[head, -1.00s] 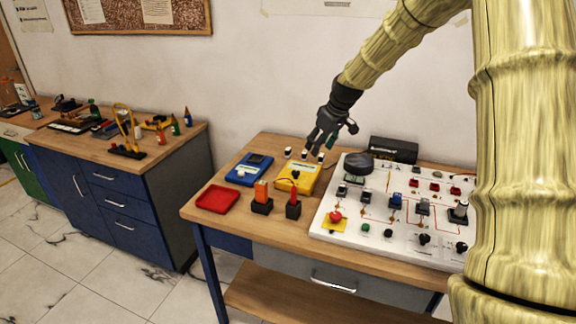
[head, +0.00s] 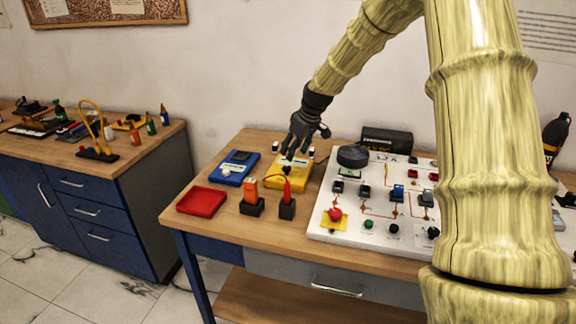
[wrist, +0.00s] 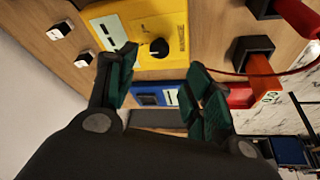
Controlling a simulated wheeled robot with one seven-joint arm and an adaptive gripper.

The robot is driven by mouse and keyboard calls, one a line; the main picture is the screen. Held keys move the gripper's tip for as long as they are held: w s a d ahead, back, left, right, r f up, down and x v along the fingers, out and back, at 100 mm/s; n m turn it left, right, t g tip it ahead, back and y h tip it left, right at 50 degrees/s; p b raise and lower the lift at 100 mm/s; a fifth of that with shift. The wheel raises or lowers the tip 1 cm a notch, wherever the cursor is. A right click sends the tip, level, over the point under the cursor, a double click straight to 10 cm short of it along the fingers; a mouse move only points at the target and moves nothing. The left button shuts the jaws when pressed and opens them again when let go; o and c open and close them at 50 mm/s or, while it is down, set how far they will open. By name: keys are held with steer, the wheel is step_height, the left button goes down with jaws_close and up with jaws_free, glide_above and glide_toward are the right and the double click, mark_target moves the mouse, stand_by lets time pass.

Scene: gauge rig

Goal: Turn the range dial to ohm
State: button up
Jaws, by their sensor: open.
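The yellow meter (head: 284,181) lies on the bench, partly hidden by my gripper (head: 298,150) in the head view. In the wrist view the yellow meter (wrist: 172,20) shows a black round dial (wrist: 159,47) with a pale pointer mark and a small display beside it. The dial's markings are too small to read. My gripper (wrist: 160,78) is open and empty, its green-padded fingers spread. The dial appears between and beyond the fingertips, apart from both.
A blue meter (head: 235,168) and a red tray (head: 201,201) lie left. Orange (head: 251,190) and red (head: 287,190) probes stand in black holders close in front. A white circuit panel (head: 322,226) with switches and knobs is right; a black box (head: 387,141) stands behind.

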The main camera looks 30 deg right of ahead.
mark_target(287, 167)
steer(key=shift+p+x, duration=0.7)
steer(key=shift+x, duration=3.65)
steer(key=shift+d, duration=0.1)
steer(key=c, duration=1)
